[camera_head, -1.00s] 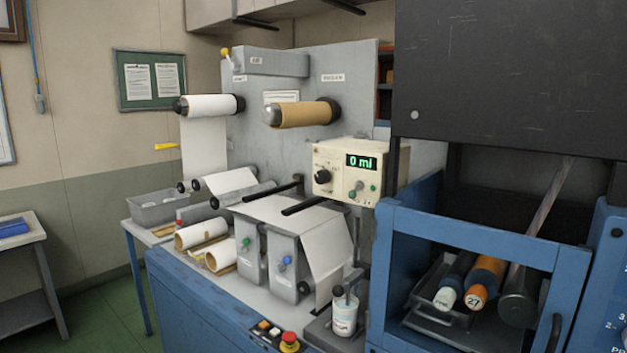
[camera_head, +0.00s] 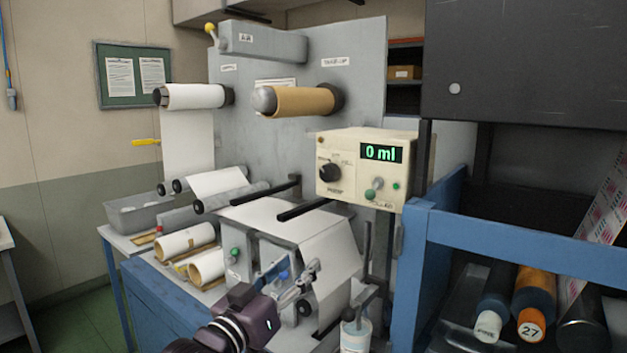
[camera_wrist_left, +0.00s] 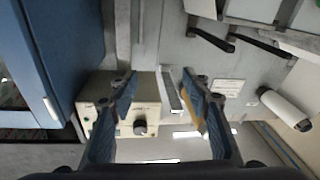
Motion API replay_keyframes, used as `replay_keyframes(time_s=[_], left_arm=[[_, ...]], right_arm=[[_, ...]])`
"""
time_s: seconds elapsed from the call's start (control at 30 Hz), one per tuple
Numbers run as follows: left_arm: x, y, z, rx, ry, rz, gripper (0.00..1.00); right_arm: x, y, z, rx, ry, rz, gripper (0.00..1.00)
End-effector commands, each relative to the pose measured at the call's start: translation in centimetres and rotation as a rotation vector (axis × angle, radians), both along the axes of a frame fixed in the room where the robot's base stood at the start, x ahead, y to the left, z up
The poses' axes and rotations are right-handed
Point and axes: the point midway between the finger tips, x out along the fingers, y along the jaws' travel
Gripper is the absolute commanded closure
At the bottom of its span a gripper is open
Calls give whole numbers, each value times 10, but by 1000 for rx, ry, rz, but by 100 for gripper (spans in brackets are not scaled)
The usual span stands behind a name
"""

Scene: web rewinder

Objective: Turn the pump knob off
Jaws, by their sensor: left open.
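The pump is a cream box (camera_head: 405,144) with a green display reading 0 ml. Its black knob (camera_head: 330,173) is on the left of the front face, and a grey toggle and green buttons are to its right. My left gripper (camera_head: 304,276) is below and in front of the pump, apart from it, with its fingers pointing up and right. In the left wrist view the pump's box (camera_wrist_left: 105,88) appears upside down, with the knob (camera_wrist_left: 140,127) between the spread, empty fingers (camera_wrist_left: 163,82). My right gripper is not in view.
A blue frame (camera_head: 520,243) with dark and orange rolls stands right of the pump. Black bars (camera_head: 303,209) project below the pump's left. Paper rolls (camera_head: 185,241) lie at left.

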Motion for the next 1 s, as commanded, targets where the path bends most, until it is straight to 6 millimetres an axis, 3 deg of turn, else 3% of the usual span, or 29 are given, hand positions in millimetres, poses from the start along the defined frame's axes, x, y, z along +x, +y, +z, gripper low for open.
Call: replay_keyframes(time_s=[0.03, 0.1, 0.2, 0.3, 0.43, 0.73, 1.0], left_arm=[[-1, -5, 38, -24, -70, -19, 56], [-6, -10, 78, -57, -143, -44, 56], [-13, -15, 119, -90, -217, -73, 56], [-18, -18, 139, -107, -252, -88, 56], [-11, -24, 148, -112, -260, -92, 56], [24, -47, 166, -111, -259, -90, 56], [41, -57, 171, -109, -258, -89, 56]], right_arm=[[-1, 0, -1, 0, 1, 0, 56], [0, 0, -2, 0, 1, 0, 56], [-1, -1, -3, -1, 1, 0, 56], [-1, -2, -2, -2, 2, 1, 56], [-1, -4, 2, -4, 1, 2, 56], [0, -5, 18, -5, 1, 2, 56], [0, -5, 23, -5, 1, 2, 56]])
